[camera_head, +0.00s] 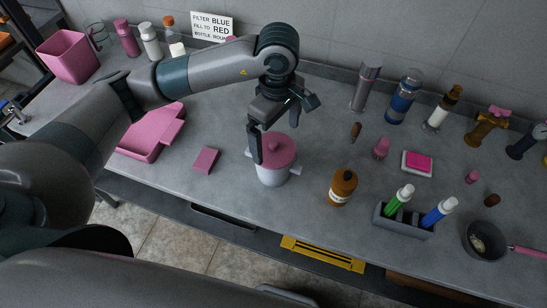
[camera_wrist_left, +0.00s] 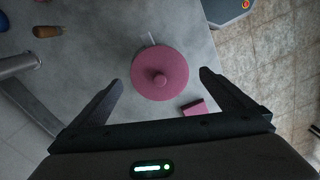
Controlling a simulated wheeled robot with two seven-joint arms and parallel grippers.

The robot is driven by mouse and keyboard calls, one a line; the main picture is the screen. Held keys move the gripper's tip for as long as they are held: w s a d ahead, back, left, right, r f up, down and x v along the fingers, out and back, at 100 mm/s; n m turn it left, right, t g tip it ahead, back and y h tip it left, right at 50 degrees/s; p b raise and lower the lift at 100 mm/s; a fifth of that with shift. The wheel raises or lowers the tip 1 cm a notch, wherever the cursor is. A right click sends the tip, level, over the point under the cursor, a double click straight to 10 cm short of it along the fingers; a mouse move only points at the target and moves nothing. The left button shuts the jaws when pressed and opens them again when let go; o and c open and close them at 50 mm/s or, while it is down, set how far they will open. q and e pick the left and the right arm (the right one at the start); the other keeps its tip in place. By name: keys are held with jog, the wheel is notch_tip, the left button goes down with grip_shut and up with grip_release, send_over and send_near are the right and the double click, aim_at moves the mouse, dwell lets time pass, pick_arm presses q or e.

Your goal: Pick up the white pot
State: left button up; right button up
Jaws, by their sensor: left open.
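The white pot (camera_head: 271,175) stands upright on the grey counter near its front edge, with a pink lid (camera_head: 281,150) on top and a side handle showing at its right. My left gripper (camera_head: 281,131) is open just above the pot, with one finger reaching down in front of its left side. In the left wrist view the pink lid (camera_wrist_left: 160,73) with its round knob lies ahead of and between the two open fingers (camera_wrist_left: 159,84). Most of the pot's white body is hidden under the lid there. My right gripper is not in view.
A pink block (camera_head: 206,160) and a pink tray (camera_head: 150,147) lie left of the pot. A brown bottle (camera_head: 342,187) stands close on its right. A grey caddy (camera_head: 403,219) with green and blue markers and a small pan (camera_head: 485,241) are further right.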

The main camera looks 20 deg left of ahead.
aim_at(273, 143)
pick_arm(q)
jog(key=shift+f, duration=0.3)
jog(key=shift+w+a+f+p, duration=0.1)
jog(key=shift+a+f+p, duration=0.15)
jog(key=shift+f+p, duration=0.4)
jog(key=f+p, duration=0.2)
jog(key=shift+w+a+f, duration=0.15)
jog(key=shift+a+f, duration=0.15)
jog(key=shift+f, duration=0.65)
jog(key=shift+w, duration=0.1)
jog(key=c, duration=1.6)
